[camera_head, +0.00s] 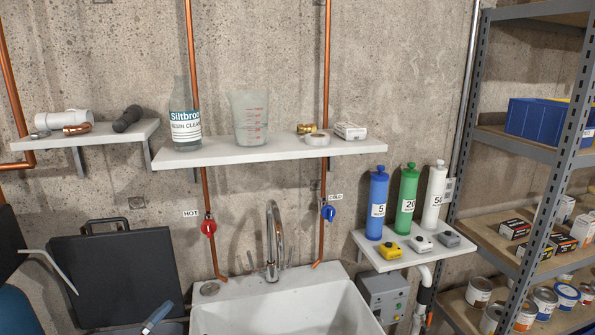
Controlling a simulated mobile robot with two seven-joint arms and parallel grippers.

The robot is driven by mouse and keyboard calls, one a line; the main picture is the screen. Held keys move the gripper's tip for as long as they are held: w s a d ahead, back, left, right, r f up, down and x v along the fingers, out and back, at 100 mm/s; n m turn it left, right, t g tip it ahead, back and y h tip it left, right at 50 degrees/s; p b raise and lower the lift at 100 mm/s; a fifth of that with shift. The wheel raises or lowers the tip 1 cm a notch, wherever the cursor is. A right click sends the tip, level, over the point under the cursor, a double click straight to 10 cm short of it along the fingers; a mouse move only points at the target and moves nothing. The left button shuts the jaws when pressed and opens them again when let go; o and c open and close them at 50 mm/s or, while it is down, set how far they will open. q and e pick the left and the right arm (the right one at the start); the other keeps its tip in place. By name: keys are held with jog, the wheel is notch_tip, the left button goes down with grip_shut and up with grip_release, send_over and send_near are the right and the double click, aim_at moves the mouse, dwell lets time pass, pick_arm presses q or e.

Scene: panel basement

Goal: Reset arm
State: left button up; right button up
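Neither of my grippers can be made out in the head view. The task names no object. A bent grey bar (52,266) and a blue-grey piece (157,318) show at the lower left, cut off or partly hidden; I cannot tell what they belong to.
A white sink (285,308) with a chrome tap (273,240) is below a long shelf (270,149). A black case (115,275) stands at left. A small shelf (415,246) holds blue, green and white cylinders. A metal rack (546,180) fills the right side.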

pick_arm(q)
jog(key=s+d+f+n+g+y+p, duration=0.2)
jog(key=s+f+n+g+y, duration=0.5)
jog(key=s+f+n, duration=0.7)
jog(key=s+f+y, duration=0.1)
jog(key=s+f, duration=0.7)
jog(key=f, duration=0.2)
jog(key=shift+d+f+g, duration=0.15)
jog(key=shift+f+g, duration=0.15)
jog(key=shift+f, duration=0.05)
